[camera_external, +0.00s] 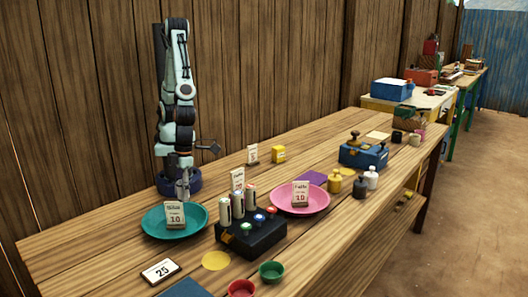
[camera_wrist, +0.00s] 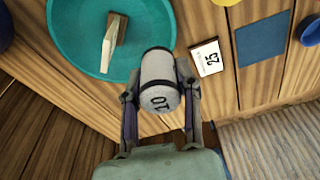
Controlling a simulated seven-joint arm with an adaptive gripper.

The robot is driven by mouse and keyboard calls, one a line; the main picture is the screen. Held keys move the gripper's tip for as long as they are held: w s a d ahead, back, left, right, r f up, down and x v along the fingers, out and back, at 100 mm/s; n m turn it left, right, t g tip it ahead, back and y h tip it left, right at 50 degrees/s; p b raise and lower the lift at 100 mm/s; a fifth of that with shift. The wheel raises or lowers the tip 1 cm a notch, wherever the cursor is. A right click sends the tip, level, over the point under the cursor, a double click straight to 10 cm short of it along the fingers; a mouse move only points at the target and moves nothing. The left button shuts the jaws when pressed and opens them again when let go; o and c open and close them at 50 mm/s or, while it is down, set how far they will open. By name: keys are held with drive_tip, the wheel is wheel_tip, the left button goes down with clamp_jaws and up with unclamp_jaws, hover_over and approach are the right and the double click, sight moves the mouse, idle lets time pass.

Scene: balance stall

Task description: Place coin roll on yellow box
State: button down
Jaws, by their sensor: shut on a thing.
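My gripper (camera_wrist: 160,88) is shut on a pale grey coin roll (camera_wrist: 161,68) with dark digits on it, seen between the two fingers in the wrist view. In the external view my gripper (camera_external: 183,192) is low, over the back of the teal plate. The roll is too small to make out clearly there. The yellow box (camera_external: 278,154) stands at the back of the table, to the right of my arm and well apart from my gripper. It is not seen in the wrist view.
The teal plate (camera_external: 152,225) bears a price card, as does the pink plate (camera_external: 318,203). A black block (camera_external: 252,243) with several upright white cylinders stands between them. Small cards (camera_external: 252,153) stand between my arm and the yellow box. A blue box (camera_external: 362,156) sits farther right.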

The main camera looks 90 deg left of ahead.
drive_tip(key=w+a+r+n+t, duration=0.15)
drive_tip(key=w+a+n, duration=0.25)
drive_tip(key=w+a, duration=0.5)
drive_tip(key=w+a+r+n, duration=0.2)
drive_tip(key=w+a+n, duration=0.3)
drive_tip(key=w+a, duration=0.4)
drive_tip(key=w+a+r+n+t, duration=0.1)
drive_tip(key=a+r+n, duration=0.2)
drive_tip(key=a+n, duration=1.6)
drive_tip(key=m, duration=0.8)
hover_over(280, 147)
drive_tip(key=s, duration=0.1)
drive_tip(key=f, duration=0.8)
drive_tip(key=shift+s+d+f, duration=0.15)
drive_tip(key=shift+d+f, duration=0.1)
drive_tip(key=shift+d, duration=0.05)
drive_tip(key=shift+w+a+f, duration=0.2)
drive_tip(key=shift+w+f, duration=0.15)
drive_tip(key=shift+f, duration=0.1)
drive_tip(key=shift+w+f, duration=0.1)
drive_tip(key=shift+f, duration=1.55)
drive_tip(key=shift+f, duration=0.15)
